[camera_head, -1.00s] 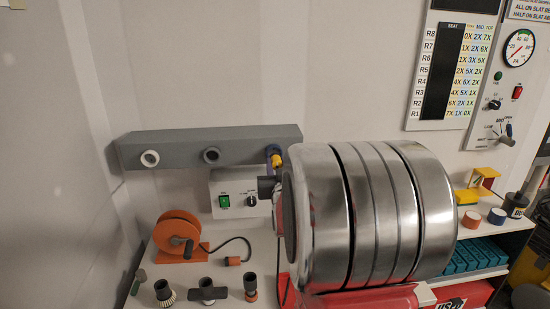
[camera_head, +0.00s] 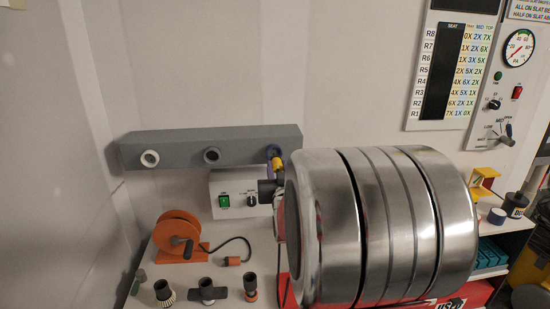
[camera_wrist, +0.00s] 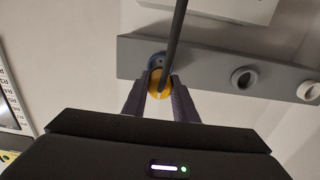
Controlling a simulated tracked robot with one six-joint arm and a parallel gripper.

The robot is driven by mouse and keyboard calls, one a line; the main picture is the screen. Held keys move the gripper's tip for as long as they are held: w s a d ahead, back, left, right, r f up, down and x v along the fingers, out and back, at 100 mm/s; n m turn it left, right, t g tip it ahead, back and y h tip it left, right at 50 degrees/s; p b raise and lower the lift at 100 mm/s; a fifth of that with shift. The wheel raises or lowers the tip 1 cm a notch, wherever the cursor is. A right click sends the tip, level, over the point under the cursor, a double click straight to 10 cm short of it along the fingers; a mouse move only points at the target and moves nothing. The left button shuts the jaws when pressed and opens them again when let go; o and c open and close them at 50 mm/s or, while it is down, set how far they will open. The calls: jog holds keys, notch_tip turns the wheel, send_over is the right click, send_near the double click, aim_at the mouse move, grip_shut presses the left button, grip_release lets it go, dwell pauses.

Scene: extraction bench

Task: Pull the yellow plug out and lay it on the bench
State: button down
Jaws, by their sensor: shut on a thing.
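The yellow plug (camera_head: 278,164) shows at the right end of a grey bar on the wall. In the wrist view the plug (camera_wrist: 159,84) sits between the two purple-grey fingers of my gripper (camera_wrist: 160,92), which is shut on it. A blue-rimmed port (camera_wrist: 156,60) in the bar lies right behind the plug, and part of its rim shows. I cannot tell whether the plug's tip is still inside the port. A dark cord or rod (camera_wrist: 177,35) runs past the plug. The white bench (camera_head: 222,266) lies below the bar, partly hidden by my arm.
An orange reel (camera_head: 179,237) and several dark-topped fittings (camera_head: 208,291) stand on the bench. Bare bench shows between the reel and fittings.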

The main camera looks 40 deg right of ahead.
jog(key=s+d+f+n+g+y, duration=0.1)
jog(key=s+f+n, duration=0.5)
jog(key=f, duration=0.4)
jog(key=s+d+f+n+g+y, duration=0.1)
jog(key=s+d+f+n, duration=0.1)
jog(key=s+f+n, duration=0.4)
jog(key=s+d+f+n+g+y, duration=0.1)
jog(key=s+f+n, duration=0.5)
jog(key=f, duration=0.9)
jog(key=shift+s+d+n+g, duration=0.2)
jog(key=shift+n+g, duration=0.1)
jog(key=shift+n, duration=0.1)
jog(key=shift+w, duration=0.15)
